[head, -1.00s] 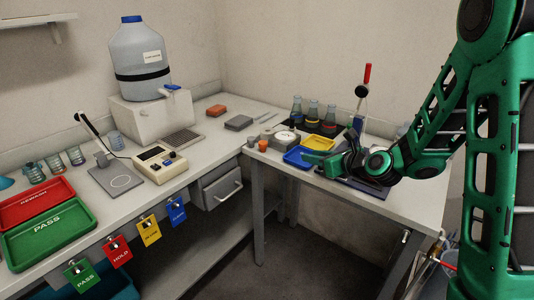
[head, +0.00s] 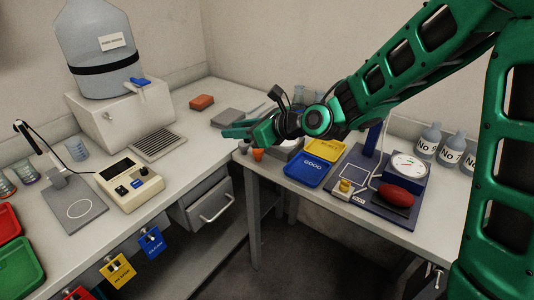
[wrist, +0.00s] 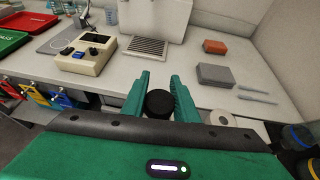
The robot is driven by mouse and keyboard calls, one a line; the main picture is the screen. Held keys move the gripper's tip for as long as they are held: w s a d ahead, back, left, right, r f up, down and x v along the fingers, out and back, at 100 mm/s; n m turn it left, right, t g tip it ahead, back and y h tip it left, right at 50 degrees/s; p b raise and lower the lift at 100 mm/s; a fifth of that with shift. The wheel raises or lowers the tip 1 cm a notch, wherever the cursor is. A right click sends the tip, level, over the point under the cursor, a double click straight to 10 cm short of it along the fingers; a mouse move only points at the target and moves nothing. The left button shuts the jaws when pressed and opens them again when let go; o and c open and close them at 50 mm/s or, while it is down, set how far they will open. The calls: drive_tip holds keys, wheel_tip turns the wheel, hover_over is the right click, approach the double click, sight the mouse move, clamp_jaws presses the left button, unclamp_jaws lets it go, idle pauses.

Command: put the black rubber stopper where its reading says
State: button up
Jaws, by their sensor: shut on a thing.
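The black rubber stopper (wrist: 159,103) is held between the two green fingers of my gripper (wrist: 158,92) in the wrist view. In the head view my gripper (head: 232,130) is raised over the corner where the two benches meet, and I cannot make out the stopper there. A gauge (head: 408,167) with a dial stands on a dark blue base (head: 375,213) on the right bench, with a red bulb (head: 397,196) in front. Its reading is too small to tell. A blue tray (head: 307,174) and a yellow tray (head: 323,150) lie left of it. A green tray (head: 18,268) and a red tray (head: 8,222) are at far left.
A beige meter (head: 130,183) and a grey plate stand (head: 75,210) are on the left bench. A white box (head: 115,115) carries a large bottle (head: 100,55). An orange block (head: 202,102) and grey block (head: 227,118) lie behind. Numbered bottles (head: 428,142) stand at right.

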hover_over(262, 152)
drive_tip(key=f, duration=0.5)
drive_tip(key=shift+s+d+f, duration=0.1)
drive_tip(key=shift+d+f, duration=0.2)
drive_tip(key=shift+d, duration=0.05)
wheel_tip(262, 152, down, 3)
drive_tip(key=shift+r, duration=0.15)
drive_tip(key=shift+s+d+f, duration=0.1)
drive_tip(key=shift+s+f, duration=0.15)
drive_tip(key=shift+f, duration=1.05)
clamp_jaws()
drive_tip(key=o, duration=0.8)
unclamp_jaws()
drive_tip(key=shift+w, duration=0.15)
drive_tip(key=shift+r, duration=0.3)
